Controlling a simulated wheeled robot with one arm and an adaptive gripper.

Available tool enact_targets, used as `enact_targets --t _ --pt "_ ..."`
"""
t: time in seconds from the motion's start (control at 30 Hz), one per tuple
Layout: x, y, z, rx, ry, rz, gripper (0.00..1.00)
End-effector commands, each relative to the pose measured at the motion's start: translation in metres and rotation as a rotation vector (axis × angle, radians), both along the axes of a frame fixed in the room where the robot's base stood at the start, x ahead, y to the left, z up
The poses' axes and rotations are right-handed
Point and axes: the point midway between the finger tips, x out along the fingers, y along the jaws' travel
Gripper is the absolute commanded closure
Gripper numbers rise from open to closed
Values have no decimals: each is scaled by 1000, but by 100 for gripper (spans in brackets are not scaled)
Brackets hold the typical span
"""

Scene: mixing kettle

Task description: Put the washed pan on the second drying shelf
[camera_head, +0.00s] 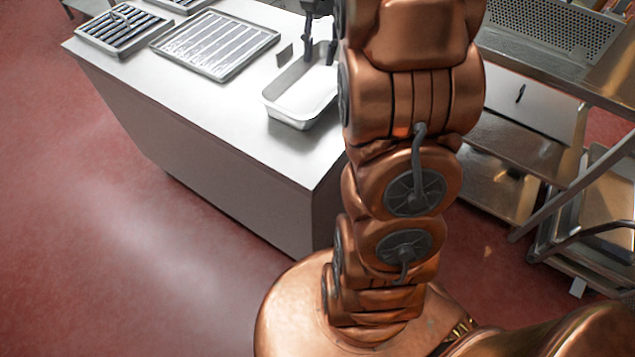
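A rectangular pale metal pan (284,110) is at the right end of the steel counter (215,105). My gripper (319,60) points down at the pan's far side, with dark fingers on or just above it. A gap shows between the fingers, but I cannot tell whether the pan's rim is between them. My copper arm hides the pan's right side and part of the gripper. A steel rack on the right has an upper level (510,55) and lower shelves (515,150); which one is the second drying shelf is not marked.
A slatted tray (240,70) and a dark slatted rack (122,32) lie on the counter to the left. A small dark plate (284,54) stands beside the pan. A perforated panel (560,30) is on the right rack. A wheeled frame (600,225) stands at far right. Red floor is clear at left.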

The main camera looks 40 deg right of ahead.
Motion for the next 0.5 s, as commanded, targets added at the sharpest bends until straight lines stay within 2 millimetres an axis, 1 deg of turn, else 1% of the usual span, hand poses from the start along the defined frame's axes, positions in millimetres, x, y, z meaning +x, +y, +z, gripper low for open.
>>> enact_targets --t 0.03,0.2,0.27,0.3,0.47,0.5 --pt "-8 16 1 -5 -3 40 67" --pt "-39 62 -4 -19 -14 178 67" --pt "-50 77 -7 -24 -19 230 67" --pt "-60 86 -9 -26 -22 264 67" --pt "-97 120 -21 -38 -34 405 67" --pt "-107 128 -25 -38 -35 444 67"
